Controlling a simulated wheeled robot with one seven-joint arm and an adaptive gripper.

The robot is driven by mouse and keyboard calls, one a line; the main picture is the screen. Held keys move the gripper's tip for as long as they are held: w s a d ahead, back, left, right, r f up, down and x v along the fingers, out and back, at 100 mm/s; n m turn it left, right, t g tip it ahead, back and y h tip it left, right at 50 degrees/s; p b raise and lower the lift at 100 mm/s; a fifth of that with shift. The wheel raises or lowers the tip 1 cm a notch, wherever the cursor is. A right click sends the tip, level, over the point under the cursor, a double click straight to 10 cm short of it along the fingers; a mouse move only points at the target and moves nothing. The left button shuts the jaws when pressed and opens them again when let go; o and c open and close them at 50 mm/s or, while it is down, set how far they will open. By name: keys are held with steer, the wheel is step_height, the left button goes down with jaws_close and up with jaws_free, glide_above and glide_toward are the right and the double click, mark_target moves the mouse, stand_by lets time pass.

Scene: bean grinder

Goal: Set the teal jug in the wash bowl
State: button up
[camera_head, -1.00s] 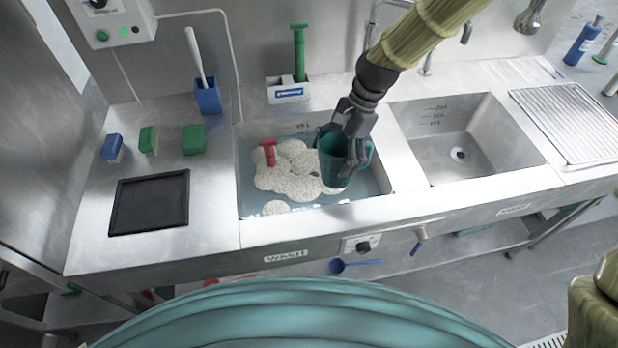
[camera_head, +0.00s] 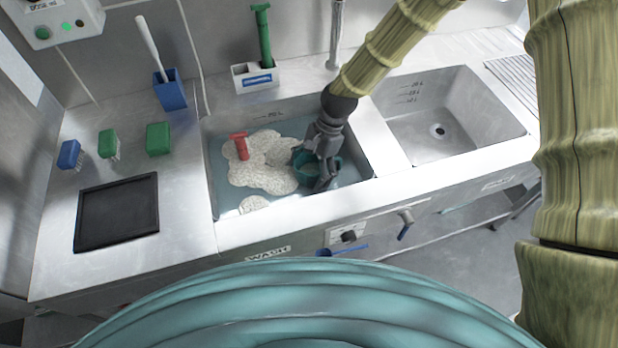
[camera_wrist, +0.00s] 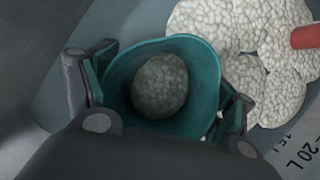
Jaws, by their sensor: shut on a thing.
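The teal jug (camera_head: 311,165) is down inside the wash bowl (camera_head: 211,180), at its right side, low in the water beside the foam. In the wrist view the jug (camera_wrist: 202,66) shows its open mouth, with a grey speckled patch at its bottom. My gripper (camera_head: 317,167) is shut on the jug, with its fingers on either side of it; it also shows in the wrist view (camera_wrist: 165,100). The jug's base is hidden, so I cannot tell whether it touches the bowl's floor.
White foam (camera_head: 262,170) and a red-handled tool (camera_head: 240,145) are left of the jug. An empty second basin (camera_head: 455,110) is to the right. Brushes, a green block (camera_head: 158,138) and a black tray (camera_head: 118,212) lie on the left counter. A tap (camera_head: 336,35) stands behind.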

steer(key=shift+f+p, duration=0.4)
steer(key=shift+f, duration=1.8)
steer(key=shift+f, duration=0.2)
steer(key=o, duration=1)
steer(key=shift+c, duration=0.2)
steer(key=shift+r, duration=0.1)
steer(key=b+v, duration=0.2)
steer(key=v, duration=1)
steer(key=shift+s, duration=0.1)
